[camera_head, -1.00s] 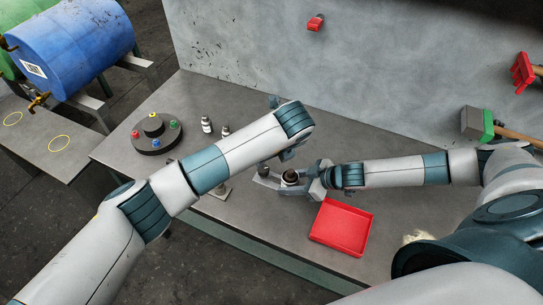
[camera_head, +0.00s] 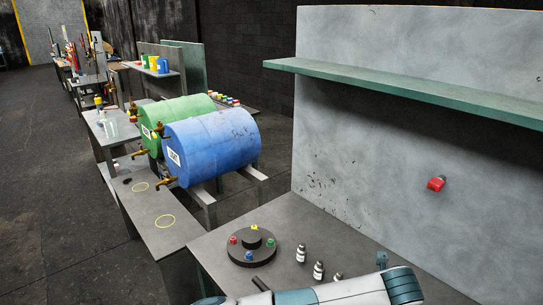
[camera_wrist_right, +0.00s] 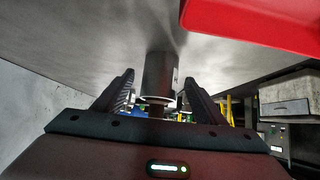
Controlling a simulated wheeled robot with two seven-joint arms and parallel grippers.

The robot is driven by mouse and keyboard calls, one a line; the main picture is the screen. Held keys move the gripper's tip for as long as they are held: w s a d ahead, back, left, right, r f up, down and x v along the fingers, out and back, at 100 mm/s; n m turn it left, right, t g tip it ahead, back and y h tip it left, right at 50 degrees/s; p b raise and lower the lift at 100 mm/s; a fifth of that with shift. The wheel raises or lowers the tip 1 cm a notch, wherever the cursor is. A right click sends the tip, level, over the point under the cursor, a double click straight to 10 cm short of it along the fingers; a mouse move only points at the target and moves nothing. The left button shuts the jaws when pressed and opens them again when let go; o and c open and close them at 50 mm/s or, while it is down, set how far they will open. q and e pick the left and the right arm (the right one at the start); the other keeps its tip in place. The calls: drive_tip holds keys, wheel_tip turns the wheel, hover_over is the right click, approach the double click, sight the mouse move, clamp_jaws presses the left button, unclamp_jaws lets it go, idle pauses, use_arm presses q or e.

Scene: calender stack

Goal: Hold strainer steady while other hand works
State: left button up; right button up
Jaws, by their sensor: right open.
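In the right wrist view my right gripper (camera_wrist_right: 159,76) is open, with its two dark fingers apart. A grey metal cylinder (camera_wrist_right: 160,72) stands out from the grey surface between the fingers, with visible gaps at both sides. I cannot tell whether this cylinder is part of the strainer. The head view is turned away from the work spot, so no strainer shows there. Part of my left arm crosses its bottom edge, and my left gripper cannot be made out.
A red tray (camera_wrist_right: 265,22) is close at the upper right in the wrist view. In the head view a round dark holder (camera_head: 251,251) with colored knobs and small bottles (camera_head: 301,253) stand on the bench. A blue barrel (camera_head: 215,145) and green barrel (camera_head: 185,110) lie beyond.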

drive_tip(key=v, duration=0.9)
drive_tip(key=shift+s+f, duration=0.1)
